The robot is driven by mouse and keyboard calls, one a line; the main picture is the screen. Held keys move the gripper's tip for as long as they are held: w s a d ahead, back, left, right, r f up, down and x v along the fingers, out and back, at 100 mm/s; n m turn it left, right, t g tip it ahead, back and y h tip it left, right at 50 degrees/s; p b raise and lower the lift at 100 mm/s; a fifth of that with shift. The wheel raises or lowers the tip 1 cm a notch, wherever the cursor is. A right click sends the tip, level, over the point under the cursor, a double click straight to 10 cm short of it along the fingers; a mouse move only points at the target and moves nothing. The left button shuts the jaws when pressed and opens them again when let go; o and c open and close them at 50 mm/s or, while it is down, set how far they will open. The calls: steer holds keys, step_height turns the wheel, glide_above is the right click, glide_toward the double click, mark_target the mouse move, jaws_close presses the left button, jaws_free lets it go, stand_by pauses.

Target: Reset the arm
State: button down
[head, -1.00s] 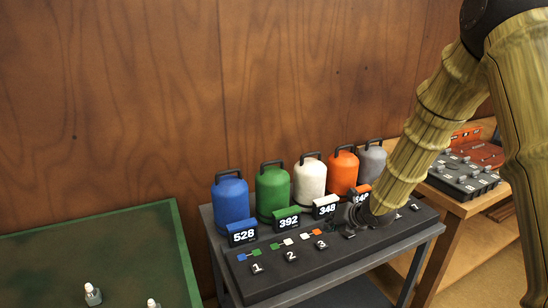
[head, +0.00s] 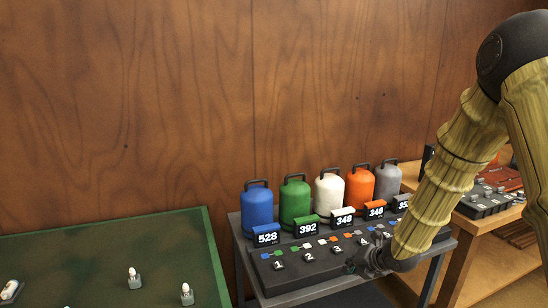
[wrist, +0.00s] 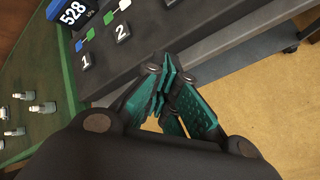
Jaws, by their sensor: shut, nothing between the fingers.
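My arm, with yellow-tan ribbed links, comes in from the right in the head view. My gripper (head: 358,266) is at the front edge of the black numbered panel (head: 300,268), near the key marked 3. In the wrist view my gripper (wrist: 166,66) has its teal fingers together with nothing between them, beside the panel edge. Whether the fingertips touch the panel I cannot tell. The keys marked 1 and 2 show past the fingers. My forearm hides the right part of the panel.
Blue (head: 257,206), green (head: 295,199), white (head: 328,193), orange (head: 359,189) and grey (head: 388,180) canisters stand behind number displays. A green board (head: 110,255) with small light pegs is at left. A wooden table (head: 490,225) with another control box is at right. Floor is open in front.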

steer(key=s+a+f+m+g+h, duration=0.15)
steer(key=s+f+m+g, duration=0.25)
steer(key=s+f+m, duration=1.6)
steer(key=s+f+m+g, duration=0.1)
steer(key=s+f+m, duration=0.2)
steer(key=s, duration=0.6)
steer(key=s+f+m+g+h, duration=0.1)
steer(key=s+f+m, duration=0.3)
steer(key=s, duration=0.5)
steer(key=s+f+m+g+h, duration=0.1)
steer(key=s+f+m+g, duration=0.1)
steer(key=s, duration=0.7)
steer(key=shift+s+d+f+m, duration=0.2)
steer(key=shift+d+f+m, duration=0.35)
steer(key=shift+m, duration=0.45)
